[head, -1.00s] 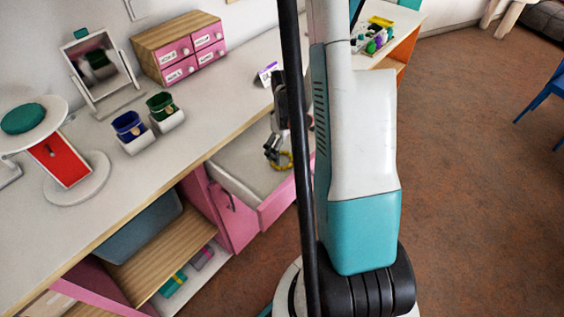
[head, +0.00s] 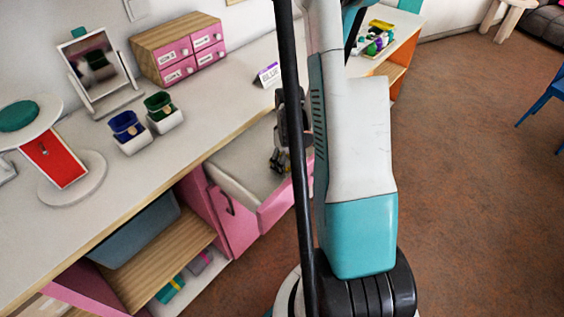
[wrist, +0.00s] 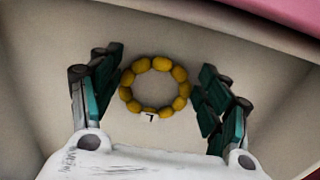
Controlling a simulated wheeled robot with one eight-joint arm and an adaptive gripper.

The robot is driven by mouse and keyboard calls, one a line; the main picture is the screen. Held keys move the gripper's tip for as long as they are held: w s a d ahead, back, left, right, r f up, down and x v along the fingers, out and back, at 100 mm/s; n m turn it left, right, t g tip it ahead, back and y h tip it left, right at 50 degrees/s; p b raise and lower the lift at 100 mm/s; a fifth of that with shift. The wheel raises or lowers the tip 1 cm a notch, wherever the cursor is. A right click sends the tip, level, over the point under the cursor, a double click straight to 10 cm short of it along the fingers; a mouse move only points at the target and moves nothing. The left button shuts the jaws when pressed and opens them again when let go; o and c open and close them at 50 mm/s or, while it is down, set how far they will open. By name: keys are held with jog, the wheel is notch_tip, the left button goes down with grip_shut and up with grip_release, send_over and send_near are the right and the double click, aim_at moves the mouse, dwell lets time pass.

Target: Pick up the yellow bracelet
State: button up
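The yellow bracelet (wrist: 184,89) is a ring of round yellow beads with a small white tag bearing a dark mark. It lies on the pale floor of the open pink drawer (head: 287,203). In the wrist view my gripper (wrist: 158,74) is open, with one teal-padded finger on each side of the bracelet and gaps between. The height of the fingertips above the drawer floor is hard to judge. In the head view my gripper (head: 279,160) is small inside the drawer, partly hidden behind a dark pole; the bracelet is mostly hidden there.
The drawer's pink wall (wrist: 275,15) runs along the top right of the wrist view. On the worktop (head: 215,110) stand a blue cup (head: 127,127), a green cup (head: 160,106), a mirror (head: 95,64), a small drawer box (head: 178,50) and a label card (head: 268,75).

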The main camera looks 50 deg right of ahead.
dwell(0.3)
notch_tip(320, 180, up, 20)
jog(key=p, duration=0.7)
jog(key=shift+w, duration=0.1)
dwell(0.5)
